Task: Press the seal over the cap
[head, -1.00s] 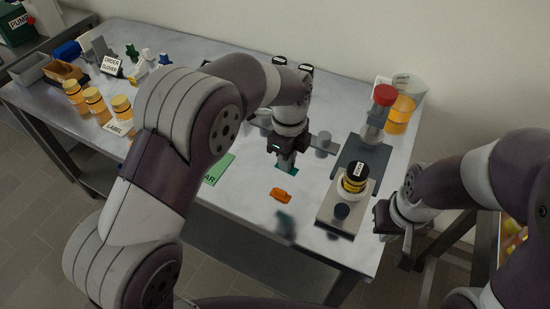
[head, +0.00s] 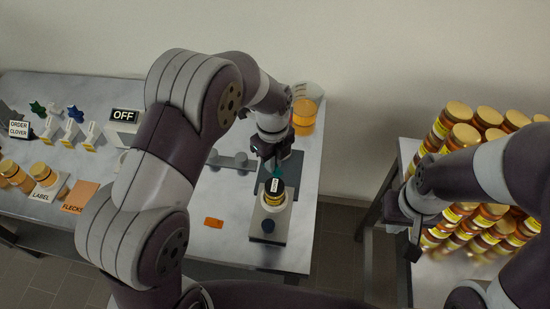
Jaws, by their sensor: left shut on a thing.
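A white tag shows on the cap. My left gripper (head: 276,168) is right above the cap, shut on a small teal piece (head: 279,173), perhaps the seal. The piece is mostly hidden by the fingers, and I cannot tell whether it touches the cap.
A beaker of amber liquid (head: 304,115) stands behind. A side table (head: 465,280) carries many stacked jars at right.

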